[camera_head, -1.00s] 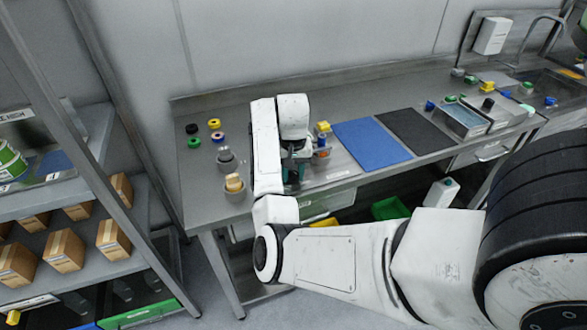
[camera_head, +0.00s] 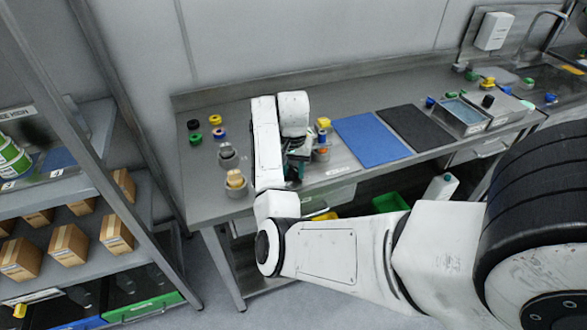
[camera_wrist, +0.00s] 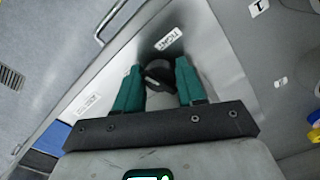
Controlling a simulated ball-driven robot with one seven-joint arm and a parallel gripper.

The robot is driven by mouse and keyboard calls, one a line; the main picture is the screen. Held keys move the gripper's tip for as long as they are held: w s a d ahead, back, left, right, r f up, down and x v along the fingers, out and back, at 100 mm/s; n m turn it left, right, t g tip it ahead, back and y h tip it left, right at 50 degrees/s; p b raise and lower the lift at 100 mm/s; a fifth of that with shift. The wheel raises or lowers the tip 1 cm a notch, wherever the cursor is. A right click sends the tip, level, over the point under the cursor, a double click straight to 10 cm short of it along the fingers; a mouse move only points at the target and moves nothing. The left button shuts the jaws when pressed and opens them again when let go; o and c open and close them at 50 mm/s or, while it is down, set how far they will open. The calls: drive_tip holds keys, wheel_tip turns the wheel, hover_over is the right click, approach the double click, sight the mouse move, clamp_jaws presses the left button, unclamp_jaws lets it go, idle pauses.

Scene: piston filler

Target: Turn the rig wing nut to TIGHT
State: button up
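In the wrist view, the dark wing nut (camera_wrist: 158,74) sits on a bright metal plate (camera_wrist: 195,35), between the two teal fingers of my gripper (camera_wrist: 158,68). The fingers are apart, one on each side of the nut, with a narrow gap to it visible. A TIGHT label (camera_wrist: 168,39) lies on the plate just beyond the nut. Another label (camera_wrist: 88,104), too small to read, lies to the left. In the head view, my gripper (camera_head: 294,170) points down at the front of the bench, and my wrist hides the nut.
On the steel bench, a blue mat (camera_head: 371,139) and a dark mat (camera_head: 414,128) lie right of my gripper. A yellow-topped part (camera_head: 322,124) stands close beside it. Grey cups (camera_head: 228,157) and several coloured rings stand to the left. A shelf rack with boxes (camera_head: 68,244) stands at far left.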

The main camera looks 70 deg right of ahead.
drive_tip(key=o, duration=0.3)
drive_tip(key=shift+o, duration=0.2)
